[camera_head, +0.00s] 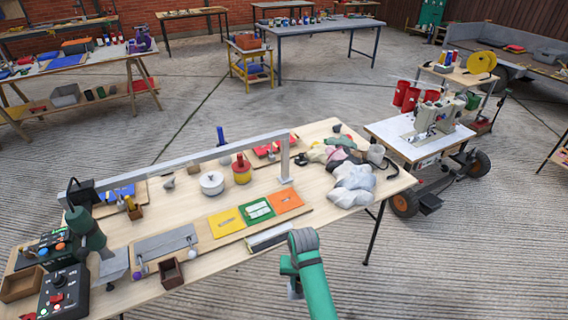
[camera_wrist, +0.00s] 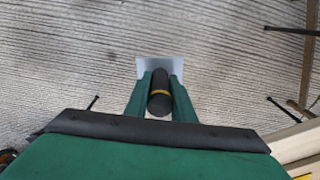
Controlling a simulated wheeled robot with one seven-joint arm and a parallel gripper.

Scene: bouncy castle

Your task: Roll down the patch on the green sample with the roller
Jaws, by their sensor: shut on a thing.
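The green sample (camera_head: 257,211) lies on a wooden board on the table, between a yellow sample (camera_head: 226,222) and an orange sample (camera_head: 285,199). A white patch (camera_head: 258,209) lies on the green sample. My gripper (camera_wrist: 160,85) is shut on a black-handled tool (camera_wrist: 160,103) with a yellow band. A pale grey head (camera_wrist: 160,66) shows at its far end; I cannot tell surely whether it is the roller. In the head view my green arm and gripper (camera_head: 296,283) are off the table's front edge, right of and nearer than the samples. Concrete floor shows beneath the tool in the wrist view.
A grey metal bar (camera_head: 200,158) spans above the table (camera_head: 333,216). A grey plate (camera_head: 165,243) and control boxes are left. A sewing-machine cart (camera_head: 425,140) stands right.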

